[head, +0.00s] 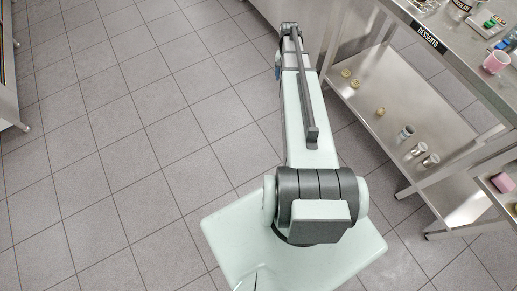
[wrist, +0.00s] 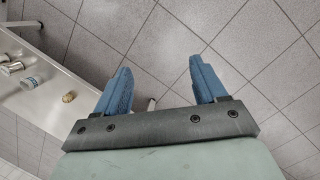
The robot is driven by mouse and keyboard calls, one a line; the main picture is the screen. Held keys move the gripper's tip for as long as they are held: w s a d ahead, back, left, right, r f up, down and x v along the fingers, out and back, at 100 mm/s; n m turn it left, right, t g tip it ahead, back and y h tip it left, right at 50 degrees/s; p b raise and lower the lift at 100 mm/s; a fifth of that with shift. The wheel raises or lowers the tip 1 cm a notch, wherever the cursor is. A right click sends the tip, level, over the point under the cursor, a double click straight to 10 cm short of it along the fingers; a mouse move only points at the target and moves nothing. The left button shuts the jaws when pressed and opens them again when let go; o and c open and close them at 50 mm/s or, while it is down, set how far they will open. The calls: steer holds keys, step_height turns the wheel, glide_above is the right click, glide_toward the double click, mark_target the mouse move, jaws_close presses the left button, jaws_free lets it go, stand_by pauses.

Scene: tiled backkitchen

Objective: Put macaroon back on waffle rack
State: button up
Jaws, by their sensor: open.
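My gripper (wrist: 160,63) is open and empty in the wrist view, its two blue fingers spread over bare floor tiles. In the head view my arm reaches away from me, and only a small blue bit of the gripper shows at its far end. I cannot identify a macaroon or a waffle rack for certain. A small pink block (head: 502,182) sits on a surface at the right edge. Small yellowish pieces (head: 354,84) lie on the low steel shelf (head: 385,95), apart from my gripper; a small golden piece (wrist: 69,97) shows left of the fingers in the wrist view.
Several small metal-looking cylinders (head: 418,149) are on the low shelf. Above it is a steel table edge with a "DESSERTS" label (head: 427,37), and a pink cup (head: 495,62) stands on top. Table legs rise at the right. The tiled floor (head: 110,130) at left is clear.

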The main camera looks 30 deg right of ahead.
steer(key=s+a+f+n+g, duration=0.1)
steer(key=s+a+f, duration=0.3)
steer(key=a, duration=0.3)
steer(key=s+a+f+n, duration=0.2)
steer(key=s+a+f, duration=0.2)
steer(key=a, duration=0.2)
steer(key=s+a+f+n+g, duration=0.1)
steer(key=s+a+f, duration=0.3)
steer(key=a, duration=0.3)
steer(key=s+a+f+n+g, duration=0.1)
steer(key=s+a+f+n, duration=0.1)
steer(key=s+a, duration=0.4)
steer(key=s+a+f+n+g+h, duration=0.1)
steer(key=s+a, duration=0.5)
steer(key=s, duration=0.8)
step_height(320, 180, down, 2)
steer(key=shift+a+f+n, duration=0.2)
steer(key=shift+n, duration=0.7)
